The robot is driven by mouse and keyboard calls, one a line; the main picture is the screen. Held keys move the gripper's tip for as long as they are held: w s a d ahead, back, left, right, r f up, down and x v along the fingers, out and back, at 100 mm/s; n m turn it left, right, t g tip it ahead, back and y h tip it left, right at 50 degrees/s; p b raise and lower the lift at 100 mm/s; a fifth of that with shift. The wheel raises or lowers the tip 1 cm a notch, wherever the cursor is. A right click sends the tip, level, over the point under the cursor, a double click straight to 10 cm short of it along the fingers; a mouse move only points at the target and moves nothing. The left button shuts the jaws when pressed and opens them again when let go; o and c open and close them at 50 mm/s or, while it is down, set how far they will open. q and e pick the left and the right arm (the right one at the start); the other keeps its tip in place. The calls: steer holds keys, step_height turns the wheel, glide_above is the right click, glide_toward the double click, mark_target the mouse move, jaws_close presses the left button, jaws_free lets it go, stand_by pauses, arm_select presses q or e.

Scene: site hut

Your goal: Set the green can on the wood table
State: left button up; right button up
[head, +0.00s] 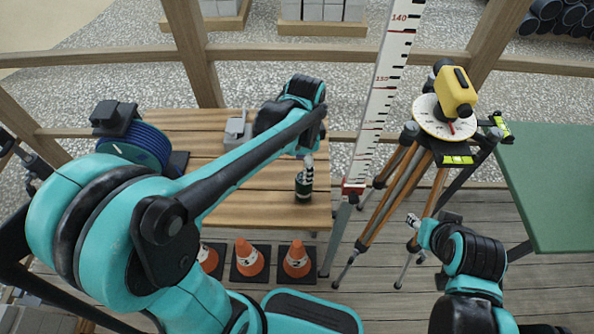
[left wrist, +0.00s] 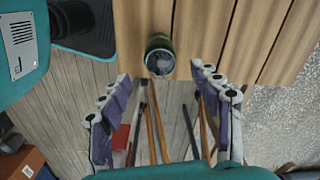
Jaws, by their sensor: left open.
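The green can (head: 303,186) is dark green with a grey top and stands upright on the wood table (head: 255,212), near its right front part. In the left wrist view the can (left wrist: 159,58) shows from above, close to the edge of the planks (left wrist: 205,25). My left gripper (head: 308,160) is just above the can. In the left wrist view its fingers (left wrist: 160,75) are spread wide to either side, with clear gaps to the can. My right gripper (head: 413,222) is low at the right, away from the table; its finger opening is too small to make out.
A grey device (head: 237,131) and a blue reel (head: 135,147) are at the table's back and left. A tall measuring staff (head: 378,95) and a tripod with a yellow instrument (head: 454,92) stand right of the table. Orange cones (head: 297,260) stand in front. A green table (head: 550,185) is far right.

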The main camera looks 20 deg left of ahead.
arm_select(q)
steer(key=s+a+r+n+t, duration=0.4)
steer(key=s+n+t, duration=0.3)
steer(key=s+n, duration=0.3)
steer(key=shift+a+n, duration=0.15)
steer(key=shift+n, duration=0.65)
